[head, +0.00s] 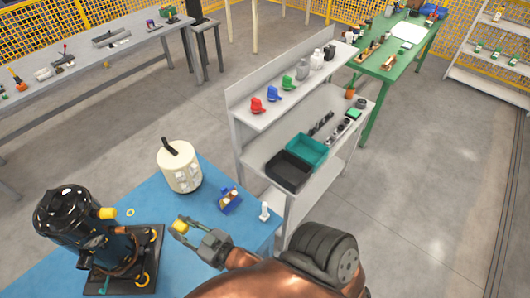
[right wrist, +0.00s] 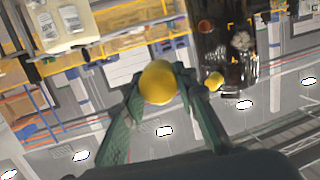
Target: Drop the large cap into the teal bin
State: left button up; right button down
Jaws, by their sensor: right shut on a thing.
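My right gripper (head: 197,236) is shut on a yellow cap (head: 180,226), held above the blue table beside the black compressor. The right wrist view shows the rounded cap (right wrist: 158,82) between the fingertips of the gripper (right wrist: 165,88). The teal bin (head: 322,158) stands on the middle shelf of the grey rack, to the right and farther back, well apart from the gripper. Its visible inside looks empty. The black compressor (head: 62,215) stands upright on its pallet at lower left, with another yellow cap (head: 107,213) on its side. My left gripper is not in view.
A dark bin (head: 288,170) sits beside the teal one. A cream canister (head: 180,168), a small blue item (head: 230,198) and a white bottle (head: 264,211) stand on the blue table (head: 215,180). The rack's upper shelf (head: 300,88) overhangs behind the bins.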

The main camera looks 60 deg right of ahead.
aim_at(306, 158)
jog(key=z, duration=1.4)
